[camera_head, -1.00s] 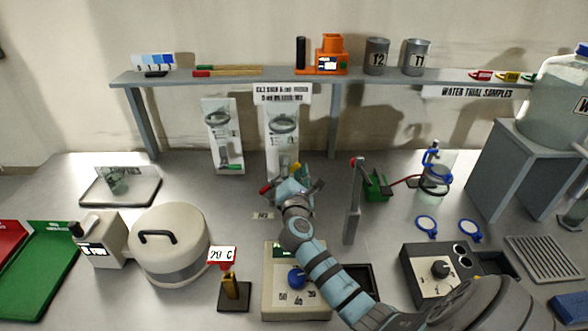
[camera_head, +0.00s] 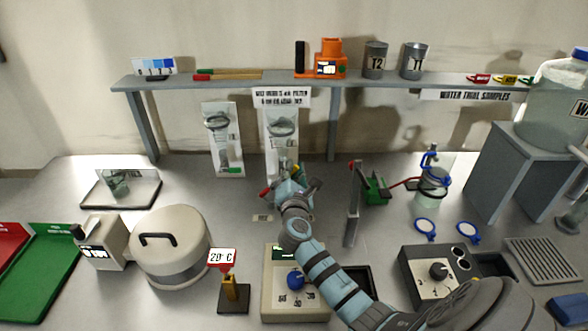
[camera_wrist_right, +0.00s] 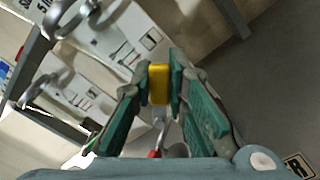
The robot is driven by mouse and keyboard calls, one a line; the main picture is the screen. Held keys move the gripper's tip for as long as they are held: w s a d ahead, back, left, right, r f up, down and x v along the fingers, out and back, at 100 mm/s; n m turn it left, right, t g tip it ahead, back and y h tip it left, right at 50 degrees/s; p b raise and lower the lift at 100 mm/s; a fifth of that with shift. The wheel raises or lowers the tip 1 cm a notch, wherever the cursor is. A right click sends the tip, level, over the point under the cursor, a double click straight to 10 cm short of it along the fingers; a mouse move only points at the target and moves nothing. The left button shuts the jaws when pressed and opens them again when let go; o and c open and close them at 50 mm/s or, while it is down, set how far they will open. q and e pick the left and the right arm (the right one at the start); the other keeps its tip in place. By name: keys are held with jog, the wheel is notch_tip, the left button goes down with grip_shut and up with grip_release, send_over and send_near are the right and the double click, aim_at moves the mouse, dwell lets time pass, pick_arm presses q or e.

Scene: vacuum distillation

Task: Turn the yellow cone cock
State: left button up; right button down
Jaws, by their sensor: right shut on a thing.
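The yellow cone cock (camera_wrist_right: 158,84) shows as a small yellow block in the right wrist view, between the green-padded fingertips of my right gripper (camera_wrist_right: 161,82). The fingers are shut on it. A red part (camera_wrist_right: 154,153) shows below the cock in the wrist view. How far the cock is turned cannot be told. My left gripper is not in view.
A second panel (camera_head: 222,140) with a green cock stands to the left. A grey stand with a green clamp (camera_head: 376,187) is to the right. A beige heater with a blue knob (camera_head: 295,278) lies under my forearm. A shelf (camera_head: 220,83) runs behind.

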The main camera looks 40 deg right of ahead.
jog(key=n+p, duration=0.2)
jog(key=a+r+n+p, duration=0.1)
jog(key=shift+w, duration=0.3)
jog(key=n, duration=0.1)
jog(key=p, duration=0.1)
jog(key=n, duration=0.1)
jog(key=shift+w+a+n, duration=0.25)
jog(key=shift+n, duration=0.05)
jog(key=shift+w+a+n+p, duration=0.15)
jog(key=shift+a+n+p, duration=0.1)
jog(key=shift+n+p, duration=0.45)
jog(key=shift+n, duration=0.3)
jog(key=c, duration=1.6)
grip_release()
jog(key=shift+o, duration=0.2)
